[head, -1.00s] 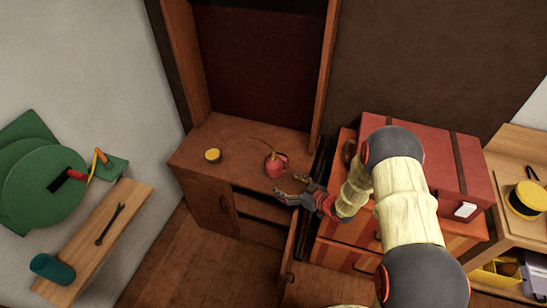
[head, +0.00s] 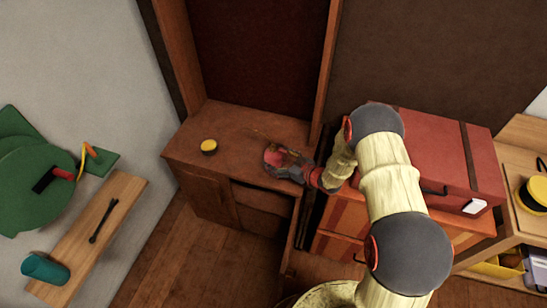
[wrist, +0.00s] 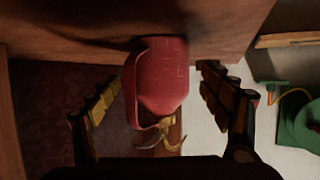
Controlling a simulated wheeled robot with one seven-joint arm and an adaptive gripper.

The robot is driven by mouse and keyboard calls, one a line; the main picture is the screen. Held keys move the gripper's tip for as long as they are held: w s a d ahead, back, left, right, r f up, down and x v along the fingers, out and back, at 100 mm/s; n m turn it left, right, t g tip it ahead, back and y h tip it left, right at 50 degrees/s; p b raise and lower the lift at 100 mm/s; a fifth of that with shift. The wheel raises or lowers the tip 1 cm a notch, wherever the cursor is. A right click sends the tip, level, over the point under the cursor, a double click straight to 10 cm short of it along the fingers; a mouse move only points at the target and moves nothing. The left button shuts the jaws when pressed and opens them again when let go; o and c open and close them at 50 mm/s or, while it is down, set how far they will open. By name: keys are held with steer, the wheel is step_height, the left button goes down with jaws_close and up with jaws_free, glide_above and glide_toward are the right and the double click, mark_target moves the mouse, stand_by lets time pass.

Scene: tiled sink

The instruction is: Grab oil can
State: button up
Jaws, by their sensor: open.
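The red oil can (head: 287,157) stands on the wooden cabinet top (head: 240,130). In the head view my gripper (head: 277,160) is at the can and hides part of it. In the wrist view the red can body (wrist: 162,78) lies between my two open fingers (wrist: 160,95), with a visible gap on each side. The can's brass-coloured spout end (wrist: 160,132) shows below its body in that view. My gripper is open and does not appear to touch the can.
A yellow-topped round tin (head: 209,146) sits left on the cabinet top. A wooden post (head: 327,80) rises behind my gripper. A red chest (head: 430,150) stands right, beside my arm. At left are a wooden shelf with a wrench (head: 103,222) and a teal cup (head: 45,268).

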steer(key=x, duration=0.3)
steer(key=shift+f, duration=0.1)
steer(key=c, duration=0.3)
steer(key=c, duration=1.2)
steer(key=shift+c, duration=0.4)
